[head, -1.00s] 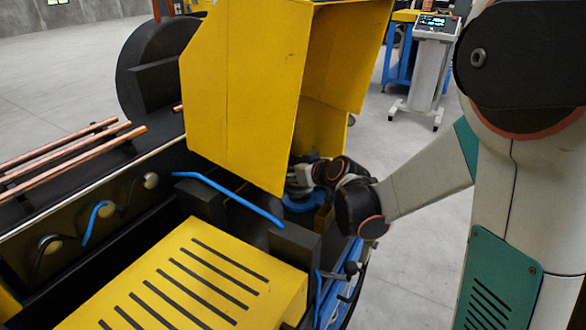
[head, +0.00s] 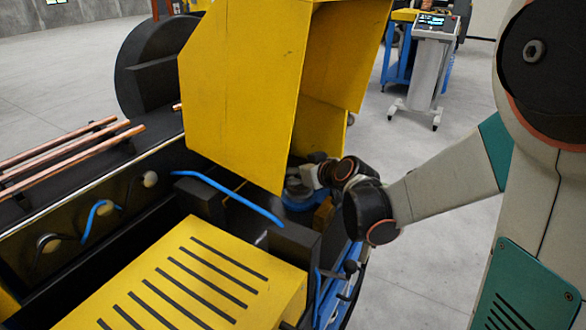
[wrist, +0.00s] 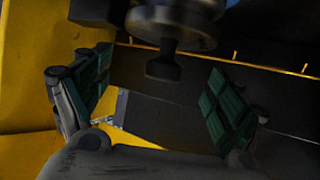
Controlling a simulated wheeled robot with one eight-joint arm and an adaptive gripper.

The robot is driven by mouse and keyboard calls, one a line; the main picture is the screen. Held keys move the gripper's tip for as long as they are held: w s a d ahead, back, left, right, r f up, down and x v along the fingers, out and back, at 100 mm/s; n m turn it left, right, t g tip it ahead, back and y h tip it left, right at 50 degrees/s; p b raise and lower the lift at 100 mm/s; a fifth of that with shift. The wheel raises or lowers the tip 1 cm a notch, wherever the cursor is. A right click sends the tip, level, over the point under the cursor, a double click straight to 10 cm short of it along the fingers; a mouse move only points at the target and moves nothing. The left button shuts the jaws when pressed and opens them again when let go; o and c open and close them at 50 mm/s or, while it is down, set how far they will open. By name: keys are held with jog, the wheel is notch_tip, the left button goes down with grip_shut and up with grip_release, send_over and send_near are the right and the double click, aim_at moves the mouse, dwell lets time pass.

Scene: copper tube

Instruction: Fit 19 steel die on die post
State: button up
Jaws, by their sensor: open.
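In the wrist view a grey round steel part (wrist: 172,18) shows at the top centre, with a narrower dark neck and a dark round end (wrist: 163,68). I cannot tell which piece is the 19 steel die and which is the die post. My gripper (wrist: 155,92) is open, with its green-padded fingers wide apart on either side of this part and nothing clasped between them. In the head view my gripper (head: 308,176) is small and partly hidden under the yellow guard, just above a blue round part (head: 299,201).
The tall yellow guard (head: 240,90) stands close to the left of my gripper. A slotted yellow cover (head: 190,275) and a blue bar (head: 228,194) lie in front. Copper tubes (head: 70,150) rest at the left. A control stand (head: 420,75) is behind. The floor at right is clear.

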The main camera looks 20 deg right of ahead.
jog(key=v, duration=0.9)
jog(key=shift+s, duration=0.2)
jog(key=shift+s, duration=0.1)
